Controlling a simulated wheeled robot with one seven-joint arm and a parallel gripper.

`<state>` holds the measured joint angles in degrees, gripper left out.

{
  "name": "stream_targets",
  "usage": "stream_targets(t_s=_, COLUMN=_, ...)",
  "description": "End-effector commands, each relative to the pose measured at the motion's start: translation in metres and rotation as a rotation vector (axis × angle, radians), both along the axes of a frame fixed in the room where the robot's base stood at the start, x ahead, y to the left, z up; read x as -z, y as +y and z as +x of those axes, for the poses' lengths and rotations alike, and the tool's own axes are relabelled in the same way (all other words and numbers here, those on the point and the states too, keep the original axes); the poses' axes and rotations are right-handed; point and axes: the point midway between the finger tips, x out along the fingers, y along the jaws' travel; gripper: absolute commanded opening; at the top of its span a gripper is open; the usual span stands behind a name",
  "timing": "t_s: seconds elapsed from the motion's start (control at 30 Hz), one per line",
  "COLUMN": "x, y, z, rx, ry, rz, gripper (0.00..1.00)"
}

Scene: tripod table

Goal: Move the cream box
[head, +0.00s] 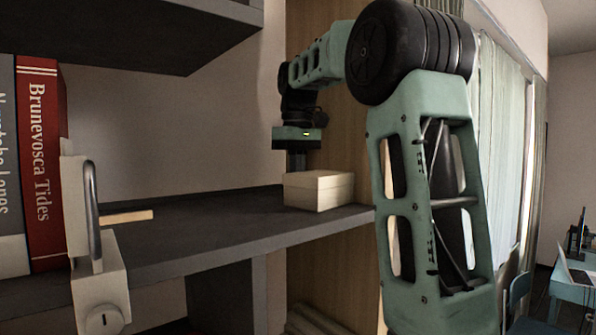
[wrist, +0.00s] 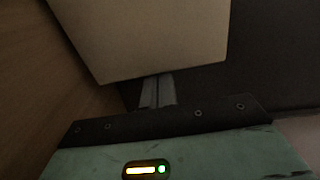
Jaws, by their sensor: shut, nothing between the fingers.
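The cream box (head: 319,190) stands on the dark grey shelf (head: 215,223), near the shelf's right end and close to its front edge. My gripper (head: 296,166) points down at the back left of the box, and its fingertips are hidden behind the box's top edge. In the wrist view the cream box (wrist: 140,35) fills the upper middle. My gripper's two fingers (wrist: 157,90) lie together at the box's near edge with nothing between them. I cannot tell whether they touch the box.
A wooden side panel (head: 335,130) rises just behind the box. A red book (head: 42,160) and a white piece with a metal handle (head: 95,245) stand at the left. A thin wooden strip (head: 127,216) lies beside them. An upper shelf (head: 120,35) overhangs. The shelf's middle is clear.

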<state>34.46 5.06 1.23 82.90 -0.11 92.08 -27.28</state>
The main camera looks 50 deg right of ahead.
Motion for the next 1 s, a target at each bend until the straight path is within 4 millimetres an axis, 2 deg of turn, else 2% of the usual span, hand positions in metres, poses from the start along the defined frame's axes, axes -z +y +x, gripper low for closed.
stream_targets(t_s=0.37, x=0.000, y=0.000, z=-0.002, rx=0.000, ry=-0.001, rz=0.000, gripper=0.00)
stream_targets(t_s=0.6, x=0.001, y=0.003, z=-0.022, rx=0.001, ry=-0.001, rz=-0.001, gripper=0.00)
stream_targets(t_s=1.0, x=-0.001, y=0.003, z=-0.019, rx=-0.001, ry=0.000, rz=0.000, gripper=0.00)
